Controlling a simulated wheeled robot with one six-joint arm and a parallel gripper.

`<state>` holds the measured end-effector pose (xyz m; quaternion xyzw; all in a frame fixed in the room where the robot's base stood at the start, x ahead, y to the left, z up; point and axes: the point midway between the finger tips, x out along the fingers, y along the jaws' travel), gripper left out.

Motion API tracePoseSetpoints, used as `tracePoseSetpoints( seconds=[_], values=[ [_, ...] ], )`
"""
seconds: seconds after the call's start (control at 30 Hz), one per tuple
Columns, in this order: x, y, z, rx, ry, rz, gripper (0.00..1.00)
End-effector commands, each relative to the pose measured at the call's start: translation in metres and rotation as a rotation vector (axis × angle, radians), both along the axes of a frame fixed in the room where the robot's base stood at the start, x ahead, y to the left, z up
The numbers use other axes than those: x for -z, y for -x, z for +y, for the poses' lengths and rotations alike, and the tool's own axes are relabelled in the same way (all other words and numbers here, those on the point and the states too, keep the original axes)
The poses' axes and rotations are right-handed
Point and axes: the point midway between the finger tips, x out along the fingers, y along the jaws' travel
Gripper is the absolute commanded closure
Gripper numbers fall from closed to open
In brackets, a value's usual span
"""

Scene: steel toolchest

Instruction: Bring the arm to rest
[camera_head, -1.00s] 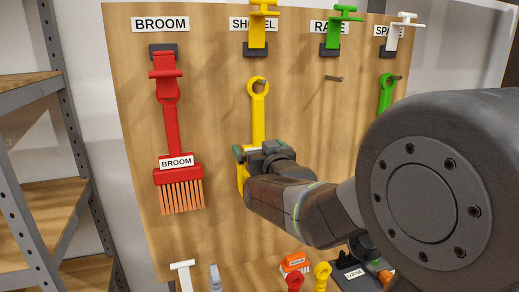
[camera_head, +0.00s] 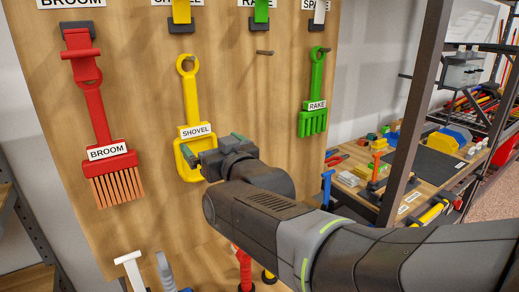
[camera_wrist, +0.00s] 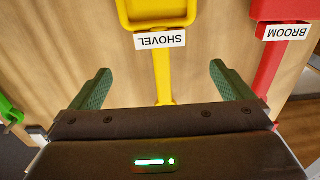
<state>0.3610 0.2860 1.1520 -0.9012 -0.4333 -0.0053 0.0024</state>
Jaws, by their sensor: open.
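My gripper (camera_head: 213,152) is in front of the lower right of the yellow shovel (camera_head: 192,115) in the head view, partly covering its scoop. The wrist view also shows my gripper (camera_wrist: 160,72), its green fingers spread wide with nothing held between them. There the shovel handle (camera_wrist: 163,75) runs behind the gap, with the label upside down. The shovel hangs upright by its ring on the wooden board. My arm reaches in from the lower right. I cannot tell exactly how far the fingers are from the board.
The red broom (camera_head: 103,130) hangs on the left and the green rake (camera_head: 314,95) on the right. An empty peg (camera_head: 265,53) is between shovel and rake. A dark post (camera_head: 413,115) and a cluttered workbench (camera_head: 445,180) are at right. Tool handles (camera_head: 130,268) stand below the board.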

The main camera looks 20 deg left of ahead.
Motion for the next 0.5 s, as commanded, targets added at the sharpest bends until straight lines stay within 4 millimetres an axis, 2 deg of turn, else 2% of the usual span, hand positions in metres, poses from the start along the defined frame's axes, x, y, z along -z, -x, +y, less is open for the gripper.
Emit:
tracePoseSetpoints(
  seconds=[0.2,0.5],
  values=[
    [0.000,0.012,-0.015,0.000,-0.001,-0.001,0.00],
    [0.000,0.016,-0.019,0.000,0.000,0.000,0.00]
  ],
)
